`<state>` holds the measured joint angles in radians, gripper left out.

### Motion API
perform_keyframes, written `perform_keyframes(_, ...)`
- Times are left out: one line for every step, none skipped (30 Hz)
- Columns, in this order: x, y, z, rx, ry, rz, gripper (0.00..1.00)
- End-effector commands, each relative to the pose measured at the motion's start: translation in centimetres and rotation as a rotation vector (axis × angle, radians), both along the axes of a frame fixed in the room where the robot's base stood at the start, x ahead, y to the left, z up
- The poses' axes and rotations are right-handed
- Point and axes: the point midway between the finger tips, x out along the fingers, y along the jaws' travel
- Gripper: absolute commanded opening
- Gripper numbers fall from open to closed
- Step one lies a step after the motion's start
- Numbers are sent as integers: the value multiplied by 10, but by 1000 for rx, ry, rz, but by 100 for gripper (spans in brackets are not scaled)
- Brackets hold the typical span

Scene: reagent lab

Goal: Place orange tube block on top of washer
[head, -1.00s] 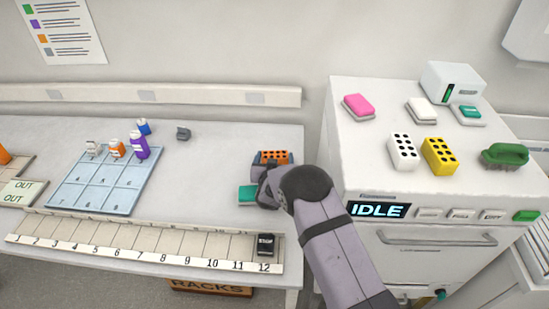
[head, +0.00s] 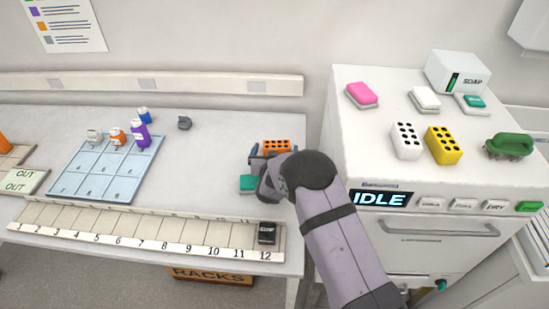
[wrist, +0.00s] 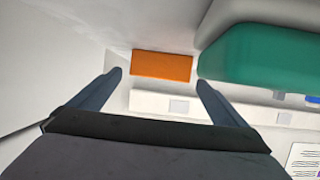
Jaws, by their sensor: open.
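The orange tube block (head: 277,146), with dark holes in its top, stands on the right part of the table. My gripper (head: 258,165) is just in front of it in the head view, partly hidden by my own arm. In the wrist view my gripper (wrist: 160,80) is open, with one finger on each side of the orange block (wrist: 162,66). I cannot tell whether either finger touches it. The washer (head: 365,135) is the white machine on the right, with an IDLE display on its front.
On the washer top are a white block (head: 406,141), a yellow block (head: 443,145), a green brush (head: 509,146), sponges and a soap box (head: 459,72). A teal sponge (head: 248,183) lies beside my gripper. A numbered rack (head: 140,235) runs along the table front.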

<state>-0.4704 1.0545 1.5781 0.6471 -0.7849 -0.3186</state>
Motion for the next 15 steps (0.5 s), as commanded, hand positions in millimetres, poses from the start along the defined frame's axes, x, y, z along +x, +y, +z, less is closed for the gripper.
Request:
perform_keyframes(-6, 1, -1, 1, -1, 2, 97)
perform_keyframes(-9, 1, 0, 1, -2, 2, 97)
perform_keyframes(-13, 2, 1, 1, -1, 2, 97)
perform_keyframes(-17, 1, 1, 1, -1, 2, 97)
perform_keyframes(-20, 2, 2, 1, -1, 3, 97)
perform_keyframes(-24, 2, 4, 2, -2, 2, 97)
perform_keyframes(-27, 1, 5, 1, -1, 2, 97)
perform_keyframes(-30, 1, 6, 2, -2, 2, 97)
perform_keyframes(-33, 1, 8, 2, -1, 2, 97)
perform_keyframes(-36, 2, 9, 2, -1, 2, 97)
perform_keyframes(-38, 2, 10, 2, -1, 2, 97)
perform_keyframes(-41, 2, 11, 2, -1, 2, 97)
perform_keyframes(-43, 2, 12, 1, 0, 1, 97)
perform_keyframes(-44, 1, 12, 0, 0, 1, 97)
perform_keyframes(-46, 1, 13, 0, 0, 1, 97)
